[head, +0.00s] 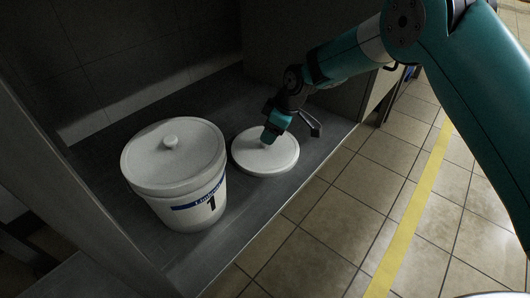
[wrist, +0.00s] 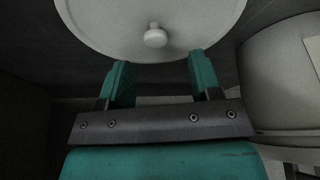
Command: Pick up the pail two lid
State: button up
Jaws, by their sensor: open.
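A round white lid (head: 280,160) lies flat on the dark shelf, right of the white pail; no number shows on it. Its small round knob stands at its middle, clear in the wrist view (wrist: 155,38) and mostly hidden by my gripper in the head view. My gripper (head: 268,137) is over the lid, pointing down at the knob. In the wrist view its two teal fingers (wrist: 161,72) are apart with nothing between them. The knob lies just beyond the fingertips, roughly centred between them.
A white pail (head: 205,203) marked 1, with its own knobbed lid (head: 180,165) on, stands close left of the loose lid. The dark shelf (head: 240,205) has a front edge above the tiled floor. Cabinet walls close in the back and left side.

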aim_at(265, 147)
jog(key=b+x, duration=0.3)
jog(key=x, duration=0.2)
jog(key=shift+w+d+f+b, duration=0.15)
jog(key=shift+w+b, duration=0.05)
jog(key=shift+b, duration=0.15)
jog(key=c, duration=1)
jog(key=shift+r, duration=0.2)
jog(key=shift+c, duration=0.2)
